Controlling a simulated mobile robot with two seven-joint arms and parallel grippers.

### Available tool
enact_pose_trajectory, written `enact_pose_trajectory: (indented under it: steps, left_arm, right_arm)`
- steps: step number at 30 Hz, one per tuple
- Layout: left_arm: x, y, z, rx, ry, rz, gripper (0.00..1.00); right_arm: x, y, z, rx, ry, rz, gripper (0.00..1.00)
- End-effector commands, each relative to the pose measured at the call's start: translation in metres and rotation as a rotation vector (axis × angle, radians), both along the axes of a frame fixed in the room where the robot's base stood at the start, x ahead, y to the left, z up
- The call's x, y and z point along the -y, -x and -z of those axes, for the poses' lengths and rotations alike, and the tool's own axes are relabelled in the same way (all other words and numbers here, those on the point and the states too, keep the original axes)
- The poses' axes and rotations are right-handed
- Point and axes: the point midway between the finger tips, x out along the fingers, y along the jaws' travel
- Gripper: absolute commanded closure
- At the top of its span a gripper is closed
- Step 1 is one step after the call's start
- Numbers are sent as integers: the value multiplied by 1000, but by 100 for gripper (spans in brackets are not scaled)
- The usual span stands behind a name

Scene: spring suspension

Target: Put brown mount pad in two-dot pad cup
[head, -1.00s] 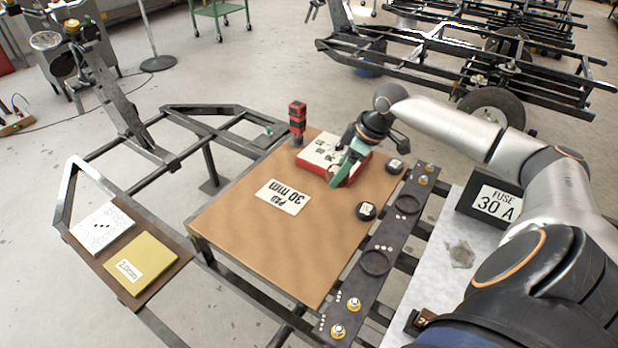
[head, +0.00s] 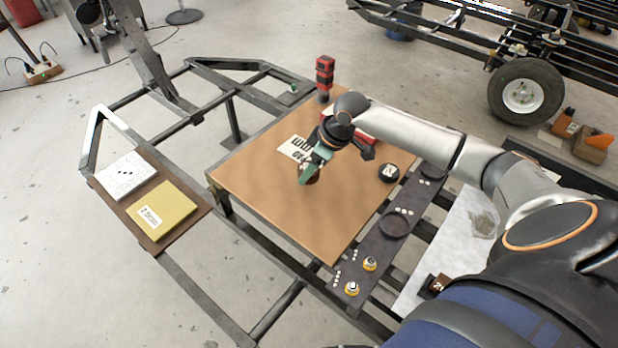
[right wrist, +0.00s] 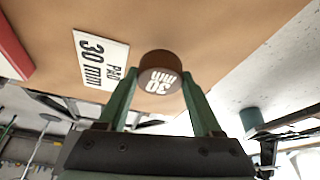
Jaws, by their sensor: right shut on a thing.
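My right gripper (head: 308,172) is shut on the brown mount pad, above the brown mat. In the right wrist view the brown mount pad (right wrist: 158,68) is a short cylinder with "30 mm" on its end, between the green fingers of the gripper (right wrist: 160,95). In the head view the fingers mostly hide it. A dark rail with round pad cups lies to the right of the gripper. One cup (head: 396,223) is mid-rail and another (head: 433,170) is farther back. White dots mark them, too small to count surely. My left gripper is not in view.
A black pad (head: 389,172) sits on the mat (head: 270,185) near the rail. A white "PAD 30 mm" card (right wrist: 100,60) lies beside the gripper. A red-and-black upright tool (head: 324,78) stands at the back. Yellow-ringed fittings (head: 370,264) sit at the rail's near end.

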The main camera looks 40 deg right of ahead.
Motion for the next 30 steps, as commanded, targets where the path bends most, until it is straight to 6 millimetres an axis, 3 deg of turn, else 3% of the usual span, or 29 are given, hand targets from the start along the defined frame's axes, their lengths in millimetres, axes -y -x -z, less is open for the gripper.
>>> enact_pose_trajectory:
  steps: [2, 7, 17, 18, 25, 30]
  left_arm:
    - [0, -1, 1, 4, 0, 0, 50]
    - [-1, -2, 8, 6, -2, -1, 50]
    - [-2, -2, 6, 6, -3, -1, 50]
    - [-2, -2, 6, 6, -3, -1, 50]
    - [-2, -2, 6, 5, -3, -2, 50]
    - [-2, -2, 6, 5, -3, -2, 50]
  right_arm:
    - [-8, -2, 10, 0, -2, -3, 91]
    - [-5, -1, 35, -1, 0, 0, 91]
    - [-5, -1, 37, 0, 0, -1, 91]
    - [-5, -1, 38, 0, 1, -2, 31]
    - [-5, -1, 37, 0, 0, -2, 5]
    - [-5, -1, 37, 0, 0, -2, 3]
